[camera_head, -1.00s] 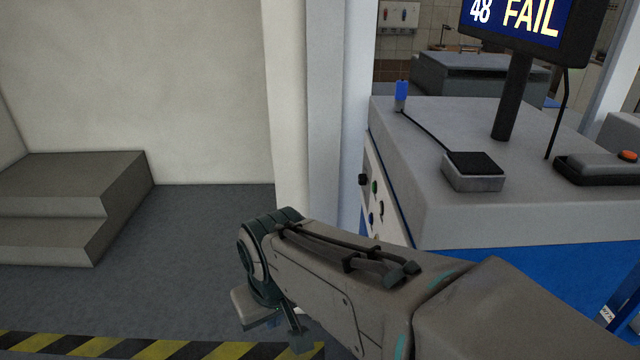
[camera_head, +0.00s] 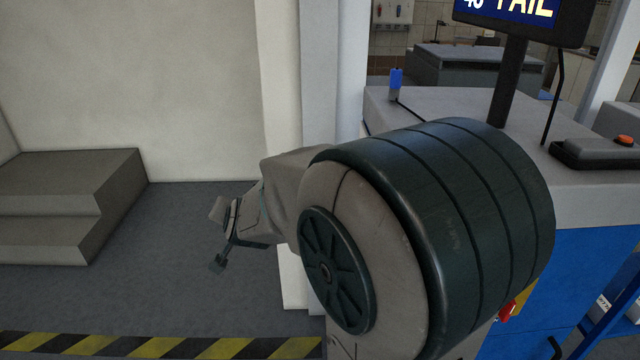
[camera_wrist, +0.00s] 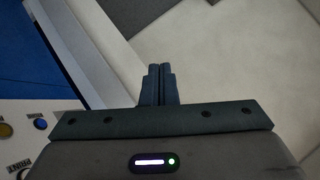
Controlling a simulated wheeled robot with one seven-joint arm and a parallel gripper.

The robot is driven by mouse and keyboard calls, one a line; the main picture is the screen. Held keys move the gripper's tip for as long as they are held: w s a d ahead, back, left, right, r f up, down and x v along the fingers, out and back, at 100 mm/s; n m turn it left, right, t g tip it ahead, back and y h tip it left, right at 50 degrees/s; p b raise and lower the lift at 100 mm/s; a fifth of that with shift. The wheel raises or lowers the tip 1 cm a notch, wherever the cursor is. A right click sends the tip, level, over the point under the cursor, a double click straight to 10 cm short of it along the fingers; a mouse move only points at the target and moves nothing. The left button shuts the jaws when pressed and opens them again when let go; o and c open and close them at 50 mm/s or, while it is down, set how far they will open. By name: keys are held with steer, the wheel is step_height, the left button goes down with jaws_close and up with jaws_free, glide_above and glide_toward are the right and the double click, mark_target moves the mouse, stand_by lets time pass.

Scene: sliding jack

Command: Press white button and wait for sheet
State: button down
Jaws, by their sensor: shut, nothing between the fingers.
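In the wrist view my gripper (camera_wrist: 160,72) is shut, its two dark fingers together with nothing between them. A white button panel (camera_wrist: 62,103) stands to the left of the fingers, apart from them. It carries a yellow button (camera_wrist: 5,130), a small blue button (camera_wrist: 40,124) and a pale round button (camera_wrist: 24,174) cut by the lower edge. I cannot tell for sure whether the pale one is the white button. In the head view my arm hides the panel. No sheet is visible.
A screen (camera_head: 520,12) reading FAIL stands on the grey-topped cabinet (camera_head: 590,195). A black box with an orange button (camera_head: 623,140) and a blue object (camera_head: 396,80) are on top. Grey steps (camera_head: 70,180) stand at the left; the floor (camera_head: 180,260) between is clear.

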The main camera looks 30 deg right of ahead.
steer(key=w+d+f+m+h+b, duration=0.15)
steer(key=w+d+m+h, duration=0.35)
steer(key=d+m+h, duration=0.55)
steer(key=s+d+f+m+g+h+b, duration=0.1)
steer(key=s+d+m+g+h, duration=0.5)
steer(key=s+d+h, duration=0.1)
steer(key=shift+d+f+m+h, duration=0.35)
steer(key=shift+d+h, duration=0.1)
steer(key=shift+d, duration=0.95)
steer(key=s+d+p, duration=0.1)
steer(key=s+d, duration=0.3)
steer(key=d, duration=0.3)
steer(key=shift+s+d, duration=0.25)
